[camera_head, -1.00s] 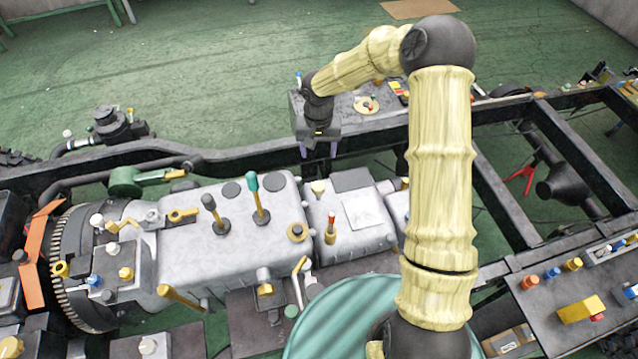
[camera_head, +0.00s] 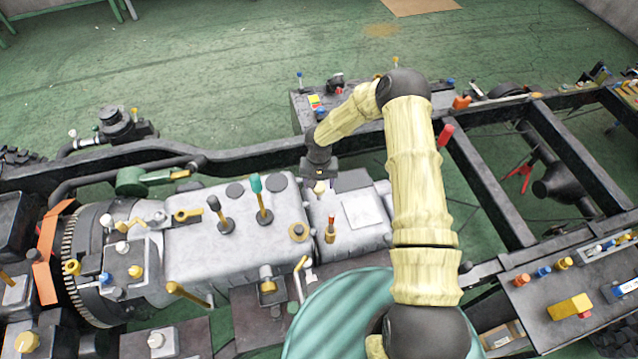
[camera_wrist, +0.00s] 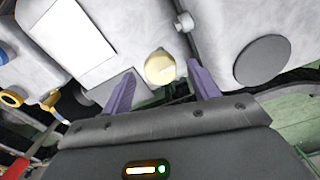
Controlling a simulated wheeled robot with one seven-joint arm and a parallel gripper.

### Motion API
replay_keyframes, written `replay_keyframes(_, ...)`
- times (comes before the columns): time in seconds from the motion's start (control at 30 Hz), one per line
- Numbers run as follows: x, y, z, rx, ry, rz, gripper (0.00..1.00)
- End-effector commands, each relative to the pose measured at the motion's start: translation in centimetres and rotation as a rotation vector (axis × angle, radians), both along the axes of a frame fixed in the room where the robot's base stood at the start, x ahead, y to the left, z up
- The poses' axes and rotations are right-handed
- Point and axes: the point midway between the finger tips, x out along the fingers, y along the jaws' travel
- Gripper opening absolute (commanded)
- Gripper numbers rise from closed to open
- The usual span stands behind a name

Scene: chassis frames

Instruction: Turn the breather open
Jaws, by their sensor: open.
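The breather looks to be the small cream-yellow cap (camera_head: 319,187) on top of the grey gearbox housing (camera_head: 356,237). In the wrist view the cap (camera_wrist: 160,67) is round and sits between my two purple fingers, nearer their tips. My gripper (camera_wrist: 162,80) is open, with a gap visible on each side of the cap. In the head view my gripper (camera_head: 320,180) is over the cap and partly hides it; the fingers are hard to make out there.
Two levers, one black-knobbed (camera_head: 214,203) and one teal-knobbed (camera_head: 256,184), stand left of my gripper. A flat pale plate (camera_head: 363,210) lies to the right. The dark chassis rail (camera_head: 250,150) runs behind.

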Motion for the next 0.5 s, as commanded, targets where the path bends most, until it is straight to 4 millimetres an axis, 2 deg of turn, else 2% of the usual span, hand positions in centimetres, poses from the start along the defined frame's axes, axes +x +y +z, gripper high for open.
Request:
replay_keyframes(0.2,0.0,0.0,-1.9,-0.001,0.001,0.0,0.6)
replay_keyframes(0.5,0.0,0.0,-2.2,-0.001,-0.001,0.0,0.6)
